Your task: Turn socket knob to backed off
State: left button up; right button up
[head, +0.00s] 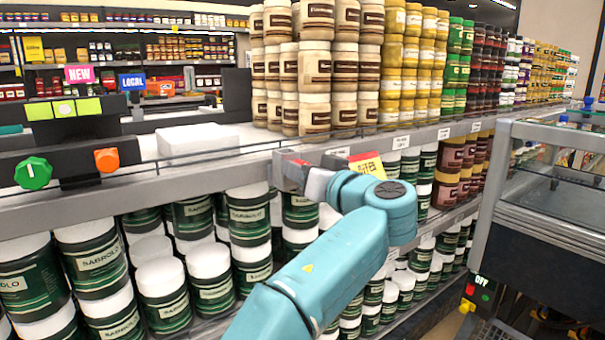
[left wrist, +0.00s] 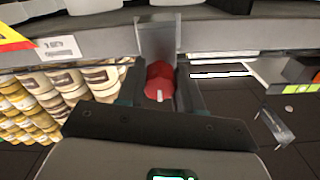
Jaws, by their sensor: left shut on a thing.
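My left gripper (head: 290,172) is at the edge of the shelf in the head view, with its teal arm coming up from the bottom. In the left wrist view its two dark fingers (left wrist: 160,95) are on either side of a red knob (left wrist: 158,76) with a white pointer mark, and they are shut on it. The knob sits in front of a grey metal bracket (left wrist: 158,38). In the head view the knob is mostly hidden by the gripper; only a bit of red shows. My right gripper is not in view.
A dark panel with a green knob (head: 33,172) and an orange knob (head: 107,160) stands at the left. Jars (head: 316,65) are stacked on the shelf behind the gripper. Green-labelled jars (head: 190,275) fill the shelf below. A glass-topped case (head: 560,190) stands at the right.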

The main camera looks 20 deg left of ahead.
pick_arm(q)
jog(key=shift+f, duration=0.2)
jog(key=o, duration=1)
jog(key=shift+o, duration=0.2)
jog(key=shift+s+r, duration=0.1)
jog(key=v, duration=1.1)
jog(key=shift+s+d+p, duration=0.25)
jog(key=shift+d+p, duration=0.1)
